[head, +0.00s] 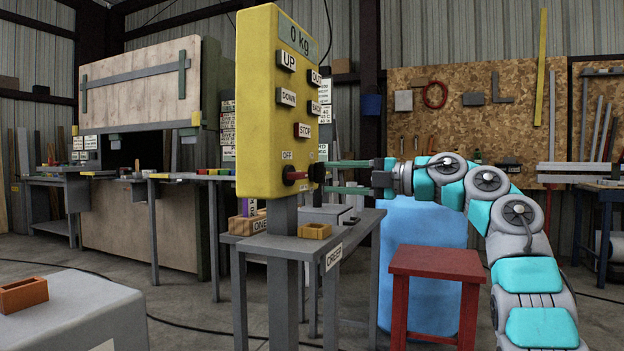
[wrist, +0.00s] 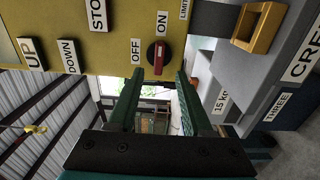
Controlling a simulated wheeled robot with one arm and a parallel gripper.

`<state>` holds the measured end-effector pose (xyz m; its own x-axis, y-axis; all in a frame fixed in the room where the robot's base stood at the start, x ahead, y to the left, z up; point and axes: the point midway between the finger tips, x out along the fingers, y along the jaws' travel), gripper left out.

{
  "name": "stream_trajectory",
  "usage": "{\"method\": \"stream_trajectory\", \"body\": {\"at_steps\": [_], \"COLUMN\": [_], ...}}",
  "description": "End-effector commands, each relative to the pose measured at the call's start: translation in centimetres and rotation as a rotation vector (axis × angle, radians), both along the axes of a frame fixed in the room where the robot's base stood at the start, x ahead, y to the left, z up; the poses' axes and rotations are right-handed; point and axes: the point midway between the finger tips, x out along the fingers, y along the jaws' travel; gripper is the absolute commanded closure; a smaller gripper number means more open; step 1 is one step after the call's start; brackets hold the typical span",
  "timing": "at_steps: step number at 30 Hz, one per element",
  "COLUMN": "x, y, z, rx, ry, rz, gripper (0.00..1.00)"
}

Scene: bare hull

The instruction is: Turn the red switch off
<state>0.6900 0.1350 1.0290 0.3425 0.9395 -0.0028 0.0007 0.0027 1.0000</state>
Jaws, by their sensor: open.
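The red switch (head: 296,176) is low on the yellow control panel (head: 262,100), a red lever with a dark round part. In the wrist view the red switch (wrist: 158,58) sits by the OFF label (wrist: 136,51) and the ON label (wrist: 162,22). I cannot tell for sure which label it points to. My gripper (head: 326,176) comes from the right. Its two green fingers are apart, with nothing held. In the wrist view the switch lies in line with the gap of my gripper (wrist: 158,80); whether a fingertip touches it cannot be told.
A grey table (head: 340,228) with a CREEP label stands behind the panel post, with a small yellow-orange block (head: 315,231) on it. A red stool (head: 437,264) and a blue barrel (head: 420,225) stand below my arm. A grey block (head: 70,318) is front left.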

Motion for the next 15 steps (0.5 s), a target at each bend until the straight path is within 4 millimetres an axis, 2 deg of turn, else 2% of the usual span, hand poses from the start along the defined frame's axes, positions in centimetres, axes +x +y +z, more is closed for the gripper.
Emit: {"method": "stream_trajectory", "body": {"at_steps": [9, 15], "x": [1.5, 2.3], "y": [4.4, 6.5], "z": [0.2, 0.2], "rx": [0.001, 0.003], "ry": [0.001, 0.001], "rz": [0.005, 0.002], "gripper": [0.5, 0.5]}}
